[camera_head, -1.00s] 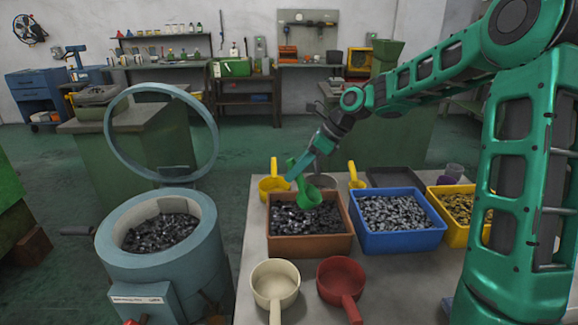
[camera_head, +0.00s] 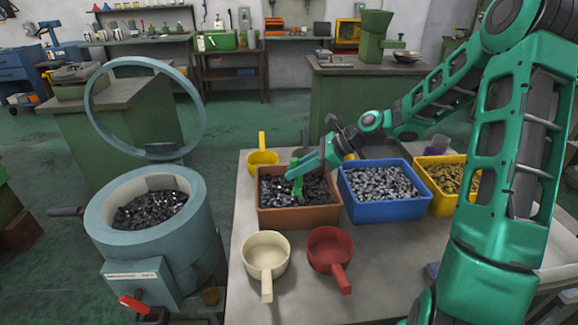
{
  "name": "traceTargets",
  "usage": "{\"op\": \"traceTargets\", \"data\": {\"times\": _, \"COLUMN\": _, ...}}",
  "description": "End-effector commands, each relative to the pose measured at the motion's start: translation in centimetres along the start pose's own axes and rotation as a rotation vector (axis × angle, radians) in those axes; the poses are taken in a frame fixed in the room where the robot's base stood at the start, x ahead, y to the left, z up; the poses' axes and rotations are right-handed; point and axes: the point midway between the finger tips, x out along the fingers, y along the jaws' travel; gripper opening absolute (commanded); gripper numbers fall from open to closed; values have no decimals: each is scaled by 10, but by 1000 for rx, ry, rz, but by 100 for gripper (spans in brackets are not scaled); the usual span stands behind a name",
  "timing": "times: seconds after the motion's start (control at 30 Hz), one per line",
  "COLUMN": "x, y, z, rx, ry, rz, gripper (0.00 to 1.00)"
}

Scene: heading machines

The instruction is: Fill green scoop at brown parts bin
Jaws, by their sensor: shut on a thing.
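The brown parts bin (camera_head: 300,218) stands on the table in the middle of the view and holds dark metal parts (camera_head: 272,189). My gripper (camera_head: 306,168) is over the back of this bin, shut on the green scoop (camera_head: 298,188). The scoop is low at the parts in the bin, and its bowl is largely hidden by my gripper and the parts. I cannot tell how much is in the bowl.
A blue bin (camera_head: 385,212) and a yellow bin (camera_head: 441,203) stand to the right. A cream scoop (camera_head: 265,253) and a red scoop (camera_head: 329,249) lie in front. A yellow scoop (camera_head: 262,161) is behind. A round blue-grey machine (camera_head: 150,235) stands left.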

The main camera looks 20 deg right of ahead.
Motion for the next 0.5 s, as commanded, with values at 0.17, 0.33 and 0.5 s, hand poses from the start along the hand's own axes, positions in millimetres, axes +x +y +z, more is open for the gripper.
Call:
{"op": "traceTargets", "data": {"times": 0.17, "x": -9, "y": 2, "z": -8, "rx": 0, "ry": -1, "rz": -1, "gripper": 0}}
{"op": "traceTargets", "data": {"times": 0.33, "x": -4, "y": 3, "z": -8, "rx": 5, "ry": 71, "rz": 9, "gripper": 0}}
{"op": "traceTargets", "data": {"times": 0.5, "x": 4, "y": 1, "z": -7, "rx": 23, "ry": 176, "rz": 18, "gripper": 0}}
